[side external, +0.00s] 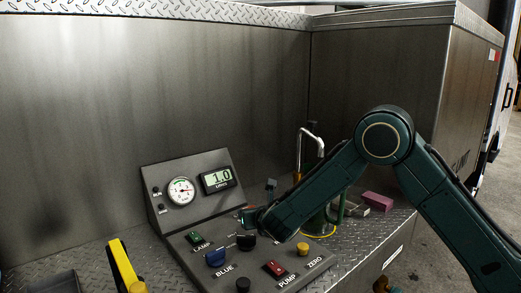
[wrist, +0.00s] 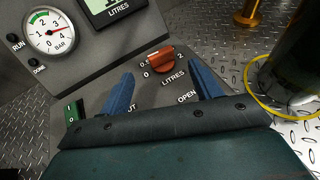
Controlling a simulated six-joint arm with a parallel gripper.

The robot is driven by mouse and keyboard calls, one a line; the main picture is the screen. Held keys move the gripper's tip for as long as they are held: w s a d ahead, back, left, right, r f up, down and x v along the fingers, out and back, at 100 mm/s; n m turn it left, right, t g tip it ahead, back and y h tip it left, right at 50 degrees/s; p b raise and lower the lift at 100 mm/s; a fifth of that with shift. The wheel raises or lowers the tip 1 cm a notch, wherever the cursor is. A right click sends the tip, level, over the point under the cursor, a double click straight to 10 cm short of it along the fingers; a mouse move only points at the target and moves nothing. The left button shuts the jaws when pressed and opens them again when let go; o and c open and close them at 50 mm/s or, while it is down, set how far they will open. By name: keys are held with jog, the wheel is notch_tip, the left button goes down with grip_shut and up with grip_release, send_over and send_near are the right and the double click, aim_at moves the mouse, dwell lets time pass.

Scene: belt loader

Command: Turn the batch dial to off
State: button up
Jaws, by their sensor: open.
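The batch dial (wrist: 160,59) is an orange-red knob above the word LITRES in the wrist view. A 0 and a partly covered number stand at its left, and a 2 at its right. Its ridge lies roughly crosswise; I cannot tell its exact setting. My gripper (wrist: 161,72) is open, its two blue fingers apart on the left and right of the dial. I see no clear contact. In the side external view my gripper (side external: 248,218) is low over the panel and largely hides the dial. The display (side external: 218,179) reads 1.0.
A pink block (side external: 377,202) lies right.

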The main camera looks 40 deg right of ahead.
jog(key=x, duration=0.9)
jog(key=shift+f, duration=0.15)
jog(key=shift+a+m+g, duration=0.15)
jog(key=shift+m+g, duration=0.15)
jog(key=shift+m+g+h, duration=0.6)
jog(key=shift+m+h, duration=0.4)
jog(key=shift+h, duration=0.2)
jog(key=shift+m+h, duration=0.3)
jog(key=v, duration=1.4)
jog(key=shift+r, duration=0.2)
jog(key=shift+w+d+r+m+g, duration=0.15)
jog(key=shift+d+m+g, duration=0.25)
jog(key=shift+d+m, duration=0.4)
jog(key=shift+s+d+r+m+g+y, duration=0.25)
jog(key=shift+d+r+m+g+y, duration=0.3)
jog(key=shift+m, duration=1.2)
jog(key=shift+s+d+r+m+g+y, duration=0.3)
jog(key=shift+d+r+m+y, duration=0.3)
jog(key=shift+m, duration=1.1)
jog(key=shift+s+d+r+m+g+y, duration=0.25)
jog(key=shift+d+r+m+g+y, duration=0.35)
jog(key=shift+m, duration=1.15)
